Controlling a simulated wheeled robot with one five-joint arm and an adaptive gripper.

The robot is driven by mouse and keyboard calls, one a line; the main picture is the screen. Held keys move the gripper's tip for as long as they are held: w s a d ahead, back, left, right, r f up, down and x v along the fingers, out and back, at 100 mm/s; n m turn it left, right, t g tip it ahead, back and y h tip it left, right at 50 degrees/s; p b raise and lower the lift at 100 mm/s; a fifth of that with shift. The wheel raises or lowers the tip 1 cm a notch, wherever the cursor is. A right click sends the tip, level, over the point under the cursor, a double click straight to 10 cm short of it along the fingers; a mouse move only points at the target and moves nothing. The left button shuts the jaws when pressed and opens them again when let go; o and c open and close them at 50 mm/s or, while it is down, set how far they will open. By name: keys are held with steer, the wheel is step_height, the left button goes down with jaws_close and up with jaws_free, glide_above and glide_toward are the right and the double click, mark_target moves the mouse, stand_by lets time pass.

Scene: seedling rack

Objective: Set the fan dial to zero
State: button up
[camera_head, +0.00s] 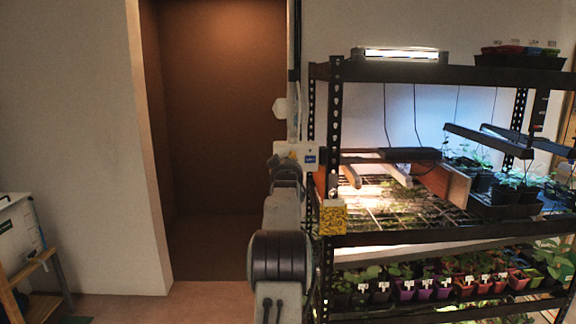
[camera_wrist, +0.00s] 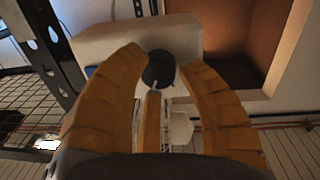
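The fan dial (camera_wrist: 158,68) is a dark round knob on a pale control box (camera_wrist: 105,45) in the wrist view. My gripper (camera_wrist: 162,56) has its orange-brown fingers spread, with one on each side of the dial and a third below it. The fingers are open around the dial; I cannot tell whether any touches it. In the head view the white control box (camera_head: 309,157), with a blue patch, is at the rack's left post. My arm's end is in front of it and the dial is hidden there. The dial's setting is not readable.
A black rack (camera_head: 333,115) with seedling trays and lamps stands right of the control box. A yellow patterned box (camera_head: 332,217) is at its left post. A brown recess (camera_head: 215,110) lies to the left. A pale hexagonal piece (camera_head: 281,109) is on the wall above.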

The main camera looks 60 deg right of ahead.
steer(key=shift+r, duration=0.15)
jaws_close()
steer(key=n+b, duration=0.3)
steer(key=shift+a+r, duration=0.1)
steer(key=shift+r, duration=0.1)
steer(key=shift+o, duration=0.5)
jaws_free()
steer(key=shift+w, duration=0.1)
steer(key=o, duration=0.3)
steer(key=shift+o, duration=0.6)
steer(key=shift+f, duration=0.3)
